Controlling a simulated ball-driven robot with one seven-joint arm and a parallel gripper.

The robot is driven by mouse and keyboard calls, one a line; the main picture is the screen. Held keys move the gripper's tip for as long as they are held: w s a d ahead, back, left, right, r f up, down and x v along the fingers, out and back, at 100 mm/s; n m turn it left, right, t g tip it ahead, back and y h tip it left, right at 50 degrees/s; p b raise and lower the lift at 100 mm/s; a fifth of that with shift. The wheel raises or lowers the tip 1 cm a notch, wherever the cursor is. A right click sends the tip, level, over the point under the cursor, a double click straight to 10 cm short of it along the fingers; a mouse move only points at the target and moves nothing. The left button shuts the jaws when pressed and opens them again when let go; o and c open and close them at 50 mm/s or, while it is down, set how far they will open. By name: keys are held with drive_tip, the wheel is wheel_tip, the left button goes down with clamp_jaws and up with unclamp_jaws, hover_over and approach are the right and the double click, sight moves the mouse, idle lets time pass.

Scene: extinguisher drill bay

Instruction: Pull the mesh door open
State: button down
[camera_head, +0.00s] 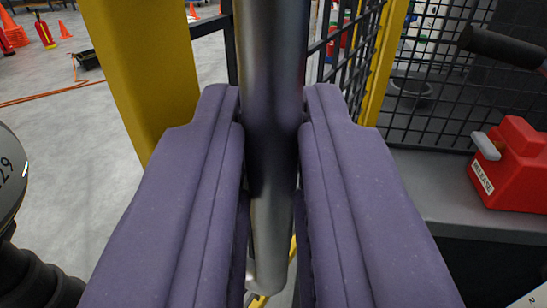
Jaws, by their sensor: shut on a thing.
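My gripper (271,112) fills the middle of the view, its two purple fingers on either side of an upright grey metal bar (272,45). It is shut on this bar, which looks like the door's handle. The bar bends near its lower end, below the fingers. A wide yellow upright (140,65) stands just left of the bar. Dark mesh (345,45) in a yellow frame (384,60) shows to the right, seen at a slant. How far the mesh door stands open, I cannot tell. My fingers and the bar hide its middle.
A red box (515,165) with a pale handle sits on a grey ledge (440,190) at the right, before more black mesh (440,110). Extinguishers, such as one red one (45,32), and orange cones stand far left. An orange hose (50,93) crosses the open floor.

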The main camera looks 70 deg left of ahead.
drive_tip(key=shift+w+r, duration=0.1)
drive_tip(key=shift+w, duration=0.25)
drive_tip(key=c, duration=1.3)
unclamp_jaws()
drive_tip(key=shift+a, duration=0.2)
drive_tip(key=shift+o, duration=0.4)
drive_tip(key=shift+w+a, duration=0.2)
drive_tip(key=shift+s+d, duration=0.15)
